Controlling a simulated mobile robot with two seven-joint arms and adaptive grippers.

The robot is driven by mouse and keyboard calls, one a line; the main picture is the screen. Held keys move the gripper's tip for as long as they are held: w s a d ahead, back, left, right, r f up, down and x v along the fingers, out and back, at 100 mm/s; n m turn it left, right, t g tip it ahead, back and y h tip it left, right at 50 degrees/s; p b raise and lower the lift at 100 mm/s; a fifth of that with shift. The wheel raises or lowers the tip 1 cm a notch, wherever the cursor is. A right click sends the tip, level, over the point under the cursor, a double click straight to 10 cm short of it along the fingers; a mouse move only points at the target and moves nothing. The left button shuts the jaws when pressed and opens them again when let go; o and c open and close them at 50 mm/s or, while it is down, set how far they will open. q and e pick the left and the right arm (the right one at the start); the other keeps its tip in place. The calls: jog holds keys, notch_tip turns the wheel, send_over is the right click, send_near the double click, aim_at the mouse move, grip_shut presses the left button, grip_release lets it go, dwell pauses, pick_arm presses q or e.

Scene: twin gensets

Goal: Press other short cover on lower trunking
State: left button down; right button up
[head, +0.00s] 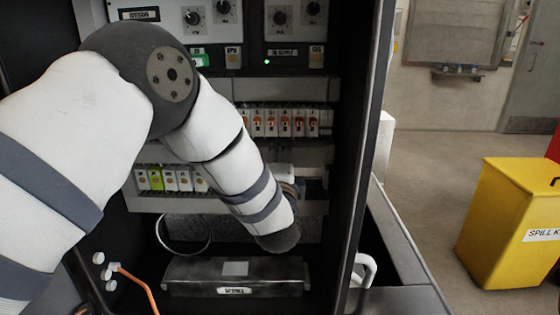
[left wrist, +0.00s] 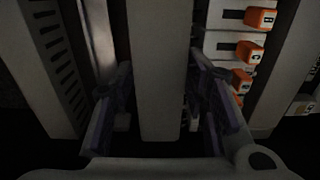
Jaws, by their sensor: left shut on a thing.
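My left arm reaches into the cabinet from the left in the head view. Its gripper (head: 290,190) is mostly hidden behind my wrist, near the lower rail. In the left wrist view, my left gripper (left wrist: 160,95) is shut with its fingers on both sides of a plain pale strip, the short cover (left wrist: 160,50). A slotted trunking wall (left wrist: 62,60) runs beside it on the left. My right gripper is not in view.
A row of breakers with orange toggles (left wrist: 245,50) stands close on the right in the wrist view. More terminals (head: 170,179) sit left of my forearm. A dark box (head: 235,275) lies at the cabinet bottom. A yellow spill bin (head: 505,220) stands outside, right.

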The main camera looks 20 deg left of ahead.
pick_arm(q)
jog(key=shift+x, duration=0.85)
dwell(1.6)
jog(key=c, duration=0.9)
grip_release()
jog(key=shift+o, duration=0.2)
